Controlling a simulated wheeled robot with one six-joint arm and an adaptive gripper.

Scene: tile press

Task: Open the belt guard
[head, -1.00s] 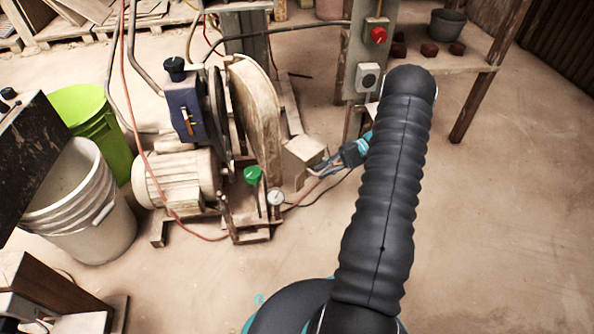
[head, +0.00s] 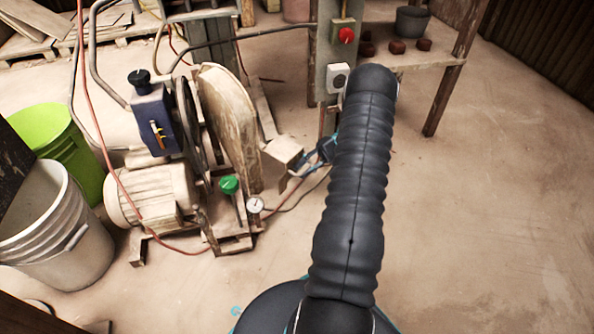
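The belt guard (head: 230,130) is a dusty beige curved cover standing upright beside the dark pulley wheel (head: 187,115) of the machine. A gap shows between its upper part and the wheel. A beige boxy piece (head: 283,153) sticks out at its right side; I cannot tell how it joins the guard. My gripper (head: 308,162) is at the right of this piece, with its fingers pointing left towards it. My dark sleeved arm hides part of the gripper. Contact and finger opening are too small to tell.
A beige motor (head: 150,198), green knob (head: 229,185) and gauge (head: 255,205) sit low on the machine. A post with a red button (head: 346,35) stands behind my gripper. A white bucket (head: 60,235) and green bin (head: 65,150) are left. Floor at right is clear.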

